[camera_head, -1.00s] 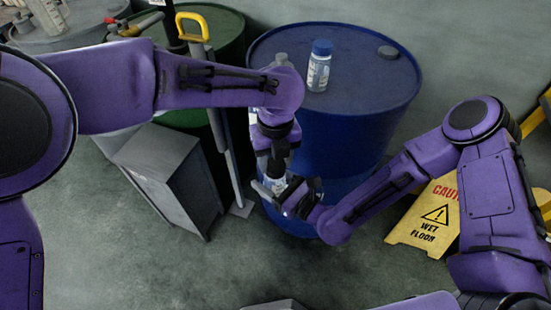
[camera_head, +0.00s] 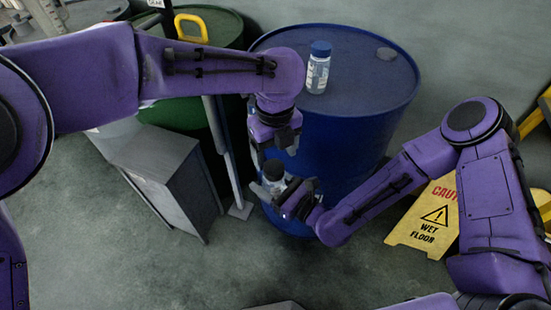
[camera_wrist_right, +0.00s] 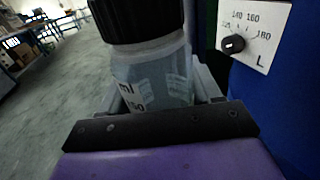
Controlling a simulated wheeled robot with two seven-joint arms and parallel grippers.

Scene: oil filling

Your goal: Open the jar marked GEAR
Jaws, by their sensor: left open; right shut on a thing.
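A clear jar (camera_wrist_right: 150,75) with a black lid (camera_wrist_right: 135,18) stands upright between the jaws of my right gripper (camera_head: 277,190), which is shut on its body. The lid sits on the jar's top; only "ml" and part of a number are readable on the side facing the wrist camera, so I cannot read its name. In the head view the black lid (camera_head: 273,169) shows just under my left gripper (camera_head: 275,154). My left gripper points down, open and empty, a little above the lid.
A blue drum (camera_head: 350,150) stands right behind the grippers, with a blue-lidded jar (camera_head: 319,67) on top. A grey cabinet (camera_head: 165,180) and green drum (camera_head: 215,25) are at left. A yellow wet floor sign (camera_head: 425,220) stands at right.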

